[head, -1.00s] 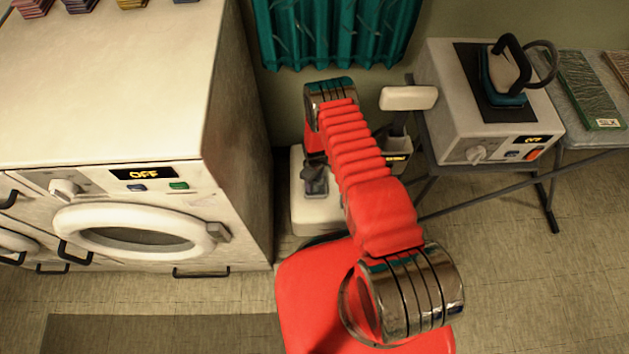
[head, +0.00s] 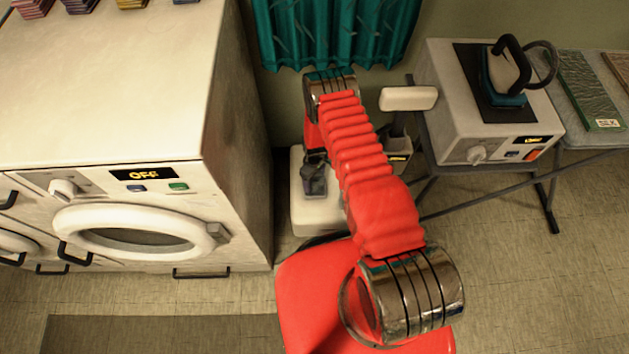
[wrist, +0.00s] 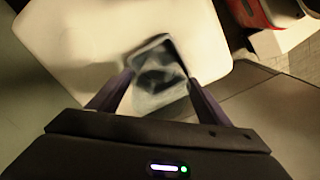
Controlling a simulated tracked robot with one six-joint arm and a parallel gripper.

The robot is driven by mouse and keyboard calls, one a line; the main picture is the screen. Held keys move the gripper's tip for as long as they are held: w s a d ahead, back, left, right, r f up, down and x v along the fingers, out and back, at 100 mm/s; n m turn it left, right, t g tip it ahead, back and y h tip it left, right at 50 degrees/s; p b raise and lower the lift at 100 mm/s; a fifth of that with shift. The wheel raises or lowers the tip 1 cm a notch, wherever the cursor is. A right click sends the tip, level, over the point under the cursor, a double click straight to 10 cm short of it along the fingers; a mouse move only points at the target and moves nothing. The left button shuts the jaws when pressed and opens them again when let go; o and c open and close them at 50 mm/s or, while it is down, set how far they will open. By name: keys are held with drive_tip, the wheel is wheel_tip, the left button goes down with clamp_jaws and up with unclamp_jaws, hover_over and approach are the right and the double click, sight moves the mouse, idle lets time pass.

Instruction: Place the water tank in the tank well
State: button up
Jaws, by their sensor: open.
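The water tank (head: 314,186) appears as a small grey, see-through container on a white, round-cornered stand (head: 318,217) beside the big machine. In the wrist view the tank (wrist: 160,90) lies between the fingers of my gripper (wrist: 160,82), with a dark rim at its top. My gripper is open, its dark purple fingers on either side of the tank; I cannot tell whether they touch it. In the head view my red arm partly covers the stand and hides most of the gripper. I cannot make out the tank well for certain.
A white station (head: 480,110) with an iron (head: 505,75) stands at right beside an ironing board (head: 565,115). A small container with a lit label (head: 398,158) is behind my arm. The white machine (head: 110,90) closes off the left. A teal curtain (head: 335,35) hangs behind.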

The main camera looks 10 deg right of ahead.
wheel_tip(320, 180, up, 9)
drive_tip(key=shift+r, duration=0.2)
idle(0.4)
idle(0.5)
wheel_tip(320, 180, up, 40)
drive_tip(key=w+m+t, duration=0.2)
drive_tip(key=m, duration=0.2)
drive_tip(key=s+r+m+t, duration=0.3)
drive_tip(key=s+r, duration=1.5)
drive_tip(key=r, duration=0.2)
drive_tip(key=s+r+m, duration=0.1)
drive_tip(key=s+r, duration=0.1)
drive_tip(key=s, duration=0.7)
drive_tip(key=shift+s+r+t, duration=0.25)
drive_tip(key=shift+r+t, duration=0.05)
drive_tip(key=shift+r, duration=0.05)
